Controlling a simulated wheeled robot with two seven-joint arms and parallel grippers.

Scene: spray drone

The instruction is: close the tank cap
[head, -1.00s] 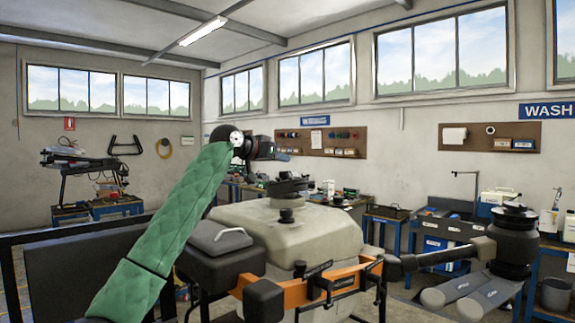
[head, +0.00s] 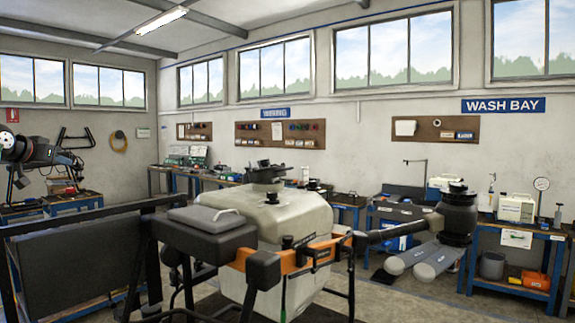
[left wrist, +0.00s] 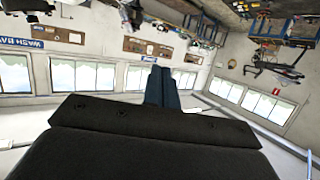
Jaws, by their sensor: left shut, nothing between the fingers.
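The cream tank (head: 300,222) stands on the drone, near the middle of the head view. The black tank cap (head: 265,174) shows as a dark disc with a small knob, above a dark neck on top of the tank. I cannot tell whether it is fully seated. My left gripper (head: 70,159) is at the far left of the head view, well away from the cap and to its left. In the left wrist view its fingers (left wrist: 161,88) are together and empty, with no cap in sight. My right gripper is not in view.
The drone's orange frame (head: 292,266) and a dark box with a grey lid (head: 206,218) stand in front of the tank. A drone arm with a black motor (head: 458,216) reaches right. A dark panel with a rail (head: 85,260) stands at left. Benches line the back wall.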

